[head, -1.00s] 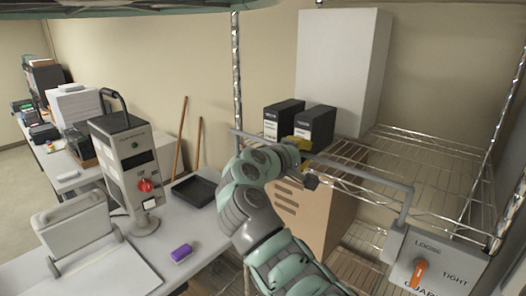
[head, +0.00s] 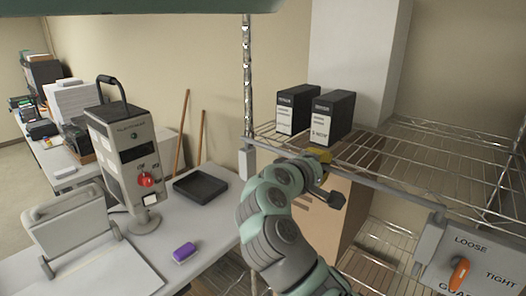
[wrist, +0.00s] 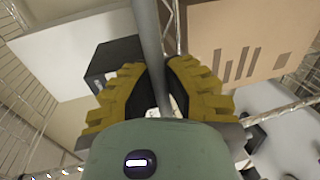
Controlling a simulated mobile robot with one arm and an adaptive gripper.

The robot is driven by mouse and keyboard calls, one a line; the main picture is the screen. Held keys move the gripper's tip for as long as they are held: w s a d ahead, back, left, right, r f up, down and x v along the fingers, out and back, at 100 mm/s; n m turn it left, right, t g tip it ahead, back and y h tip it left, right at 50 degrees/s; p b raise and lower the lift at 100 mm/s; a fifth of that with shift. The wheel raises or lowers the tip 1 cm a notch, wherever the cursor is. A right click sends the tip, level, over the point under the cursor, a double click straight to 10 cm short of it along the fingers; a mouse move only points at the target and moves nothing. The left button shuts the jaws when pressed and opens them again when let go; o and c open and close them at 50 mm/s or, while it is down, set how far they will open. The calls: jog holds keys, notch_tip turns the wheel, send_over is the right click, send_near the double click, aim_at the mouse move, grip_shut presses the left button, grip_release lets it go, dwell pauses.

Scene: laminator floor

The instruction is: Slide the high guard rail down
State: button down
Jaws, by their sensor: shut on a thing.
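The guard rail (head: 392,189) is a long grey bar along the front of a wire shelf. In the head view it lies close to the shelf's front edge. My gripper (head: 322,156) holds it between its yellow fingers, left of the rail's middle. In the wrist view the rail (wrist: 151,45) passes between the fingers of my gripper (wrist: 155,80). The right end of the rail meets a grey panel (head: 478,262) marked LOOSE and TIGHT, with an orange lever (head: 459,274). A small grey bracket (head: 247,163) sits at the left post. My wrist hides part of the rail.
Two black-and-white boxes (head: 331,117) stand on the shelf behind the rail, with a tall white box (head: 356,60) behind them. A cardboard box (head: 325,216) is below. The table at left holds a laminator-like machine (head: 127,165), a black tray (head: 200,186) and a purple block (head: 184,252).

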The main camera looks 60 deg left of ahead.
jog(key=shift+s+f+b, duration=0.1)
jog(key=shift+f+b, duration=0.65)
jog(key=shift+f, duration=0.45)
jog(key=c, duration=1)
grip_release()
jog(key=shift+s, duration=0.1)
jog(key=v, duration=1.2)
jog(key=shift+r, duration=0.1)
